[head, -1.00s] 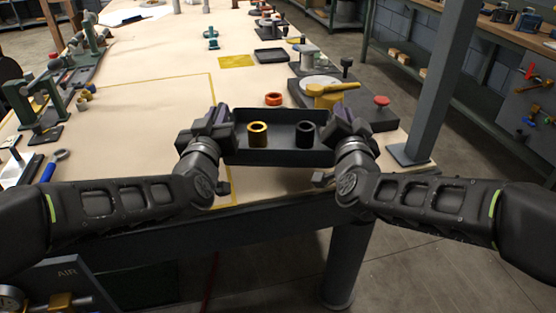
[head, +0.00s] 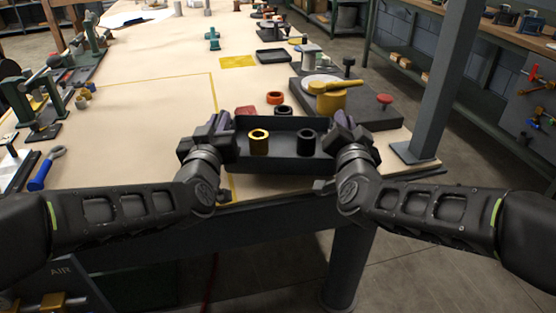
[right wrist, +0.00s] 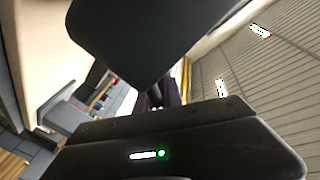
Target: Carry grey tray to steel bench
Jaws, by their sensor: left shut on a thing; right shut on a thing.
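The dark grey tray (head: 283,162) is held level between my two grippers near the front edge of the workbench. A yellow ring-shaped part (head: 259,142) and a black ring-shaped part (head: 306,142) stand in it. My left gripper (head: 228,138) is shut on the tray's left end. My right gripper (head: 338,135) is shut on its right end. In the right wrist view a large dark surface fills much of the picture, and the grip itself cannot be made out. I cannot tell which surface is the steel bench.
The tan-topped workbench (head: 150,110) lies under and beyond the tray. Behind the tray are an orange ring (head: 275,98) and a dark base with a yellow pot (head: 331,100). A grey post (head: 447,85) stands at the right corner. Shelving (head: 480,90) lines the right.

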